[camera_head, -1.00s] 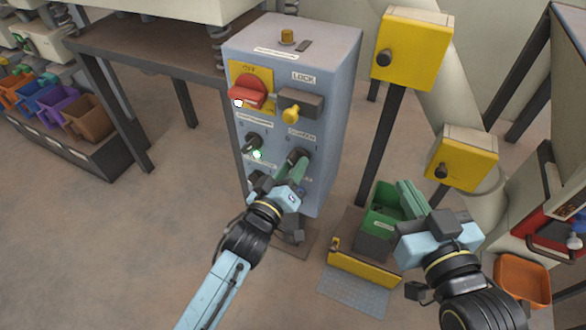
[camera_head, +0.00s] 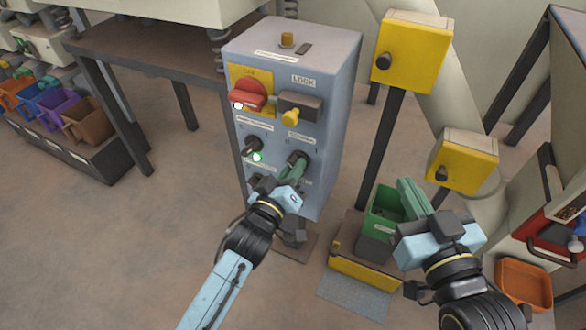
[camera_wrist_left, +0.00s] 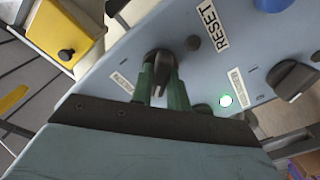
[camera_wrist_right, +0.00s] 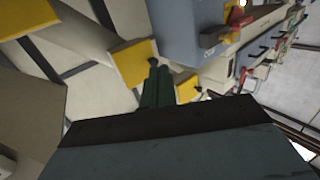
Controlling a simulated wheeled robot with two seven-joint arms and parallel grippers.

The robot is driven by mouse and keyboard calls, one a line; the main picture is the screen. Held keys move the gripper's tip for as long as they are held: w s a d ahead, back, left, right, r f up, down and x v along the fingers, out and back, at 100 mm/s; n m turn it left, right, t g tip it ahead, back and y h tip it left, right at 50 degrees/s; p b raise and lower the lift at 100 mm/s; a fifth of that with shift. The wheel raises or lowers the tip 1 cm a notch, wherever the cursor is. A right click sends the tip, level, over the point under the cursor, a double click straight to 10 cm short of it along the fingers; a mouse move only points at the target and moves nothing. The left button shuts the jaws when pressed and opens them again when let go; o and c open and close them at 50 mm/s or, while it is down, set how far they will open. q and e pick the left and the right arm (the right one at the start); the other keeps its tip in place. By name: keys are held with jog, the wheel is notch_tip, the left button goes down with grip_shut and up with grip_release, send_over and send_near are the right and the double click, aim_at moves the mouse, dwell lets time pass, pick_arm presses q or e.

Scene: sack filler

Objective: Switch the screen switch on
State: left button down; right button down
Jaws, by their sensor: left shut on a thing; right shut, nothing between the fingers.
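The screen switch is a dark rotary knob (camera_head: 297,157) under the SCREEN label on the front of the grey cabinet (camera_head: 337,85). My left gripper (camera_head: 293,172) is shut on this knob. In the left wrist view the knob (camera_wrist_left: 160,63) sits between the two green fingers (camera_wrist_left: 160,90), its lower part hidden by them. My right gripper (camera_head: 412,198) is shut and empty, away from the cabinet at the right. Its fingers lie together in the right wrist view (camera_wrist_right: 157,85).
Yellow boxes (camera_head: 412,50) and a green bin (camera_head: 380,212) stand at the right. Open floor lies left.

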pick_arm(q)
jog(key=shift+m+p, duration=3.4)
jog(key=shift+m, duration=4.5)
pick_arm(e)
jog(key=s+d+f+g+h, duration=0.2)
jog(key=s+d+f+g, duration=0.2)
jog(key=f, duration=0.5)
jog(key=s+d+f+g+h, duration=0.2)
jog(key=s+d+f+g, duration=0.2)
jog(key=s+f+g, duration=0.4)
jog(key=shift+s+f+m+g+h, duration=0.35)
jog(key=shift+f+m+g+h, duration=0.05)
jog(key=shift+f+g, duration=0.55)
pick_arm(q)
jog(key=c, duration=1.4)
grip_release()
jog(key=shift+o, duration=0.2)
jog(key=shift+s, duration=0.1)
